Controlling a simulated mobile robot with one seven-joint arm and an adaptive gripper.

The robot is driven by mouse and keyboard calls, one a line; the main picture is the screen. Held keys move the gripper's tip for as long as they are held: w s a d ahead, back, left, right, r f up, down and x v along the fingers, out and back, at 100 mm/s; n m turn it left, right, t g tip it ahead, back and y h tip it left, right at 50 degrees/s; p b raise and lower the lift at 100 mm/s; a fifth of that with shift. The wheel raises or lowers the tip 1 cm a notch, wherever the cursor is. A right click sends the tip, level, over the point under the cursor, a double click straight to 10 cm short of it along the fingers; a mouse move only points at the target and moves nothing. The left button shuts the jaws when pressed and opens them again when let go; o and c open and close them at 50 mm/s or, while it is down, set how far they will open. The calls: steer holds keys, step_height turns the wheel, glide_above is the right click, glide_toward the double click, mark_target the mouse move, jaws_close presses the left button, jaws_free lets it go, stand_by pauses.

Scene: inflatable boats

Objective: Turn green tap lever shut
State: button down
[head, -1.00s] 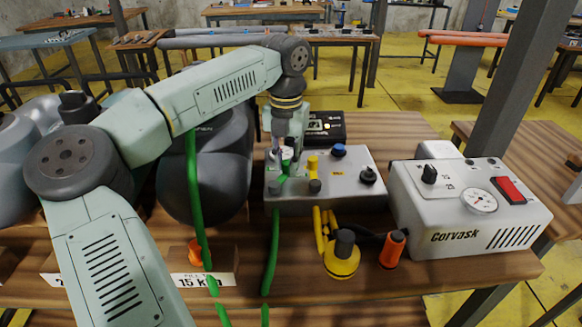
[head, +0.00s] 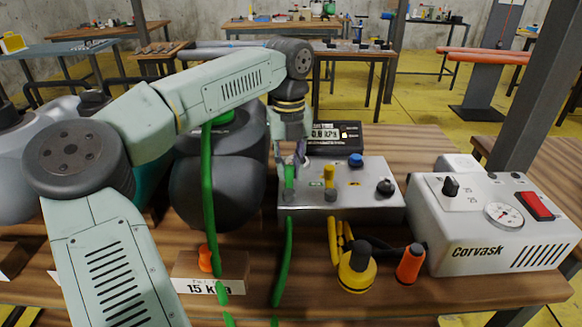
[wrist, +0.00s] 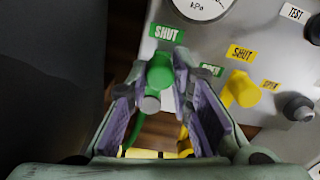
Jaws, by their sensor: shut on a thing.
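The green tap lever (wrist: 160,70) is between the purple-padded fingers of my gripper (wrist: 166,92) in the wrist view. A green SHUT label (wrist: 166,33) lies just above it, and a green OPEN label (wrist: 211,70) lies to its right, partly hidden by a finger. In the head view my gripper (head: 294,158) reaches down over the left side of the grey tap box (head: 360,195). The green tap (head: 289,177) shows below it. My gripper is shut on the lever. The fingers hide part of the tap, so its exact angle is unclear.
A yellow tap (head: 329,175) stands just right of the green one. Blue and black knobs (head: 386,187) sit further right on the box. A black display (head: 335,134) stands behind. The white Corvask unit (head: 480,240) is to the right. A green hose (head: 283,262) hangs in front.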

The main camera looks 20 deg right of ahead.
mark_target(289, 168)
stand_by(0.4)
steer(key=c, duration=1.4)
jaws_free()
steer(key=shift+c, duration=0.2)
step_height(289, 168, up, 12)
